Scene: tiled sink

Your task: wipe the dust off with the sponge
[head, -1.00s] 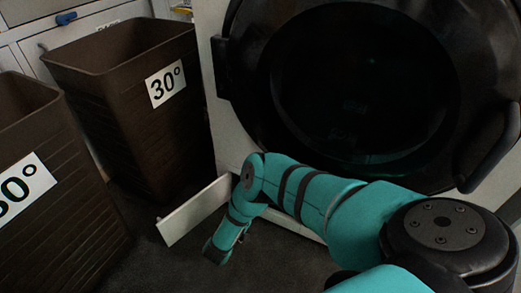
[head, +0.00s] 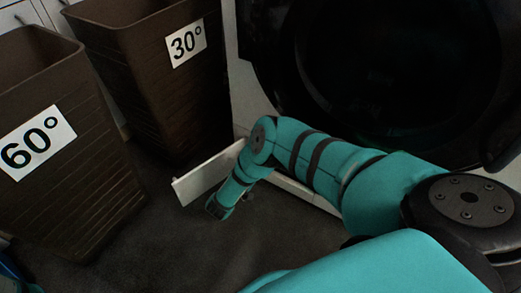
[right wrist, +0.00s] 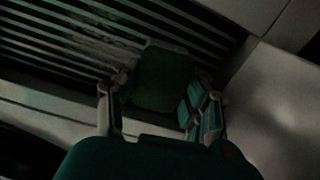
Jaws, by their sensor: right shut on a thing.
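In the right wrist view, my right gripper (right wrist: 160,94) is shut on a dark green sponge (right wrist: 166,72), with one finger on each side of it. The sponge lies over the dark slatted grille (right wrist: 210,34); whether it touches the slats is hard to tell. A pale, smeared patch of dust (right wrist: 104,46) covers slats just up and left of the sponge. In the head view, my right arm reaches down by the open white flap at the machine's base; its gripper, the sponge and the dust cannot be made out there. My left gripper is not in view.
The open white flap (head: 207,177) sticks out beside my arm. A brown bin marked 30° (head: 150,80) stands behind it, and another marked 60° (head: 80,190) at left. The machine's round black door (head: 390,75) is above. Dark floor (head: 165,235) is clear in front.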

